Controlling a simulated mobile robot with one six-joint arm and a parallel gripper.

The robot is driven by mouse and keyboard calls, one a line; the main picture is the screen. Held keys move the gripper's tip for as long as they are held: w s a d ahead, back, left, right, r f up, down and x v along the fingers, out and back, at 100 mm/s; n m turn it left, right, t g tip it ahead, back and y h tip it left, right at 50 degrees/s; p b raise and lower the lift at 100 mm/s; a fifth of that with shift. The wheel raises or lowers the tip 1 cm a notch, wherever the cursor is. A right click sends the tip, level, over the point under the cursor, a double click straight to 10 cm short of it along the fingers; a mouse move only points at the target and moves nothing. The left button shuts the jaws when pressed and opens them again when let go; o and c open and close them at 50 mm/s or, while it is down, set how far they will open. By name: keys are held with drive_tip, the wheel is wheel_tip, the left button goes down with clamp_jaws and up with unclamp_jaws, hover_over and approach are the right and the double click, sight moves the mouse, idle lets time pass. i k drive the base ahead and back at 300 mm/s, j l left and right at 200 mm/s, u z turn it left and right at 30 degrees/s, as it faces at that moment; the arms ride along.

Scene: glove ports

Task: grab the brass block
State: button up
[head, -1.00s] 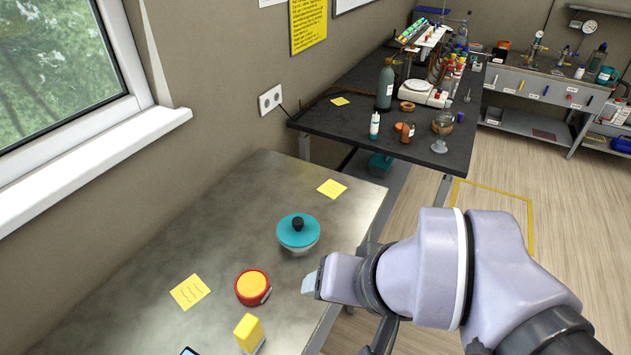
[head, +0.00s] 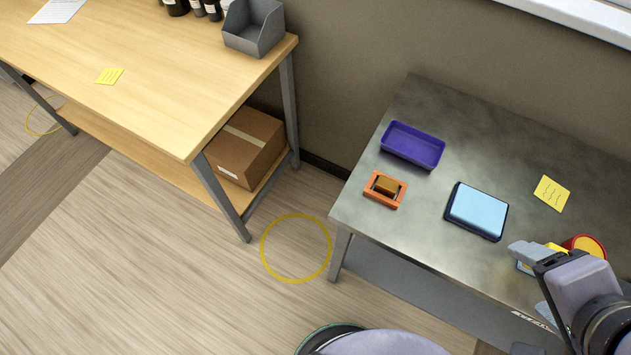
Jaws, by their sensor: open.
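A small brass-brown block (head: 386,186) sits in an orange holder (head: 384,203) near the left front of the metal table (head: 425,118). Part of the block is inside the holder, and its lower part is hidden. My gripper (head: 520,252) is at the right of the head view, over the front edge area of the table. It is open and well to the right of the block, apart from it. A yellow object is partly hidden behind it, so I cannot see clearly between the fingers.
A purple tray (head: 414,160) stands just behind the holder. A blue-topped dark pad (head: 478,208) lies between holder and gripper. A red-and-yellow round item (head: 583,244) is beside my arm. A wooden bench (head: 150,95) stands left, with open floor between.

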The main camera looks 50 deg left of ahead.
sight(385, 187)
drive_tip(key=k+j+u, duration=0.2)
drive_tip(key=u, duration=0.9)
drive_tip(key=j+z, duration=0.3)
drive_tip(key=z, duration=0.15)
drive_tip(key=k+j+z, duration=0.1)
drive_tip(key=j+z, duration=0.3)
drive_tip(key=k+j+z, duration=0.1)
drive_tip(key=j+z, duration=0.15)
drive_tip(key=z, duration=0.2)
drive_tip(key=k+j+z, duration=0.15)
drive_tip(key=z, duration=0.3)
drive_tip(key=k+j+z, duration=0.2)
drive_tip(key=z, duration=0.2)
drive_tip(key=j, duration=0.05)
